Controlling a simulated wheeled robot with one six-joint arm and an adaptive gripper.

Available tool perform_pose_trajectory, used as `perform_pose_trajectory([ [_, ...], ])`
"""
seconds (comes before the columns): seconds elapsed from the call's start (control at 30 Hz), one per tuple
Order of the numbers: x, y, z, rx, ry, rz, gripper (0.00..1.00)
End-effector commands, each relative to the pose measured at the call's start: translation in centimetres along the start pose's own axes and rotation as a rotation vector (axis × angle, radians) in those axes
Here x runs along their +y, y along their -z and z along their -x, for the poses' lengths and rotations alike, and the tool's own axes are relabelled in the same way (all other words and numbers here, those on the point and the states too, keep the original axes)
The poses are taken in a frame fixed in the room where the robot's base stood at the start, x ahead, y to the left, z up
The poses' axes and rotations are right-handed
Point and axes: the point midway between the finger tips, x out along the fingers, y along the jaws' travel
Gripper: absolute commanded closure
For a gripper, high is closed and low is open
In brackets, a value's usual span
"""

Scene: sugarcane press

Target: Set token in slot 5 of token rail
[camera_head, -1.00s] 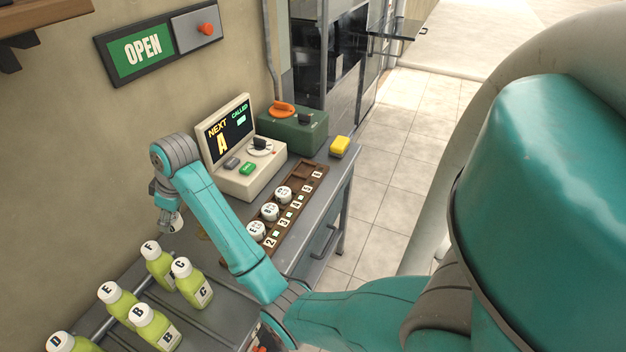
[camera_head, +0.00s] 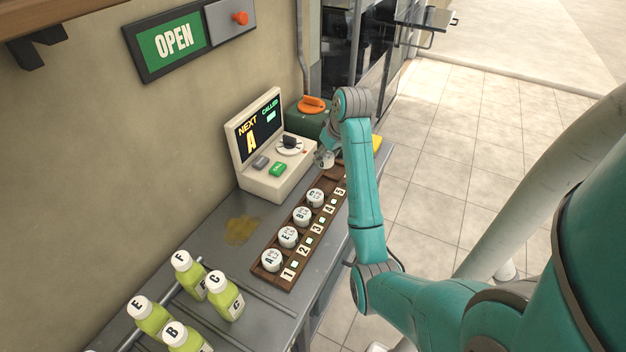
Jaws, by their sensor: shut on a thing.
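The dark brown token rail (camera_head: 268,279) lies on the grey bench, with its slots numbered 1 to 5. White round tokens sit beside numbers 1 to 4: the one at slot 1 (camera_head: 271,260) is lettered A, and the one at slot 4 (camera_head: 315,197) is nearest the far end. My gripper (camera_head: 326,152) is shut on another white token (camera_head: 325,160) at the far end of the rail, by slot 5. The gripper's fingers are small and partly hidden by my wrist. I cannot tell whether the held token touches the rail.
A cream console (camera_head: 268,180) with a screen stands left of the rail, close to my gripper. A green box (camera_head: 308,120) with an orange knob is behind. Several green bottles (camera_head: 225,298) stand at the near left. A yellow stain (camera_head: 241,230) marks the bench.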

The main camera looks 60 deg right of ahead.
Motion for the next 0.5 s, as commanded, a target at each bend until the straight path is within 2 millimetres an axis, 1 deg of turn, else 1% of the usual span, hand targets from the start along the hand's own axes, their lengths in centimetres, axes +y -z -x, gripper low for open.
perform_pose_trajectory([
  [0.03, 0.7, -0.4, 0.0, -0.001, -0.006, -0.015, 0.80],
  [0.1, 1.0, -0.8, -0.4, -0.003, -0.008, -0.024, 0.80],
  [0.4, 1.0, -2.7, -4.8, -0.004, -0.009, -0.024, 0.80],
  [0.5, 1.0, -2.9, -5.5, -0.001, -0.010, -0.024, 0.80],
])
